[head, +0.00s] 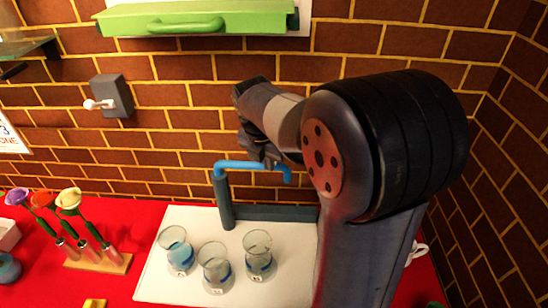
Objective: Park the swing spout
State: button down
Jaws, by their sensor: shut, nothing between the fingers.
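The swing spout (246,165) is a blue tube with a bent-down tip, on top of a dark grey post (224,203). It points to the right, above the back of a white tray (152,281). My gripper (270,160) is just behind or at the spout's horizontal part, with its fingers pointing down. The fingers are small and dark and partly overlap the tube in the picture. They look closed, with nothing held. I cannot tell whether they touch the spout. My arm covers the right part of the tray.
Three glasses (213,262) with some blue stand on the tray. A wooden stand (100,262) with flowers in tubes is at the left on the red table (112,287). A grey box with a white lever (112,96) and a green hatch (195,20) are on the brick wall.

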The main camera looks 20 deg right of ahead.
jog(key=s+b+v, duration=0.1)
jog(key=v, duration=0.9)
jog(key=shift+s+r, duration=0.15)
jog(key=shift+s, duration=0.3)
jog(key=shift+a, duration=0.1)
jog(key=w+d+f, duration=0.3)
jog(key=w+f, duration=0.2)
jog(key=f, duration=0.5)
jog(key=shift+d+f, duration=0.2)
jog(key=shift+w, duration=0.15)
